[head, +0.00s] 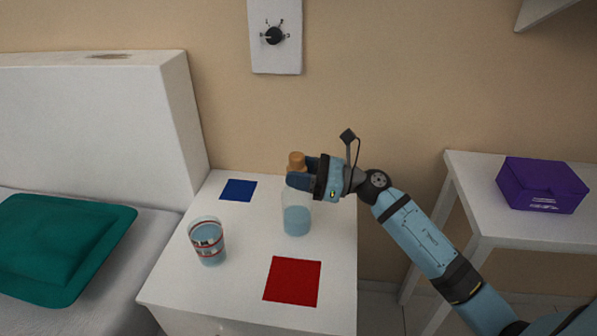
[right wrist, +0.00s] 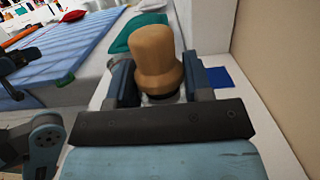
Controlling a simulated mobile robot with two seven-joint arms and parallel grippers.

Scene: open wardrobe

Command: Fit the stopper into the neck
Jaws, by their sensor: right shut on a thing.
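The stopper (head: 296,160) is a tan cork with a rounded top and a flared lower rim. In the right wrist view the stopper (right wrist: 156,55) stands upright between the fingers. My right gripper (head: 301,177) comes from the right and is shut on the stopper around its lower part. The clear bottle (head: 296,215), with pale blue liquid, is upright on the white table, directly below the gripper. The near finger hides the bottle's neck and the stopper's lower end, so I cannot tell how far it sits in.
A glass with red bands (head: 207,241) stands left of the bottle on the white table (head: 235,285). A blue square (head: 238,190) and a red square (head: 292,281) lie flat there. A purple box (head: 542,185) is on the right-hand table. A bed with a teal pillow (head: 60,240) is left.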

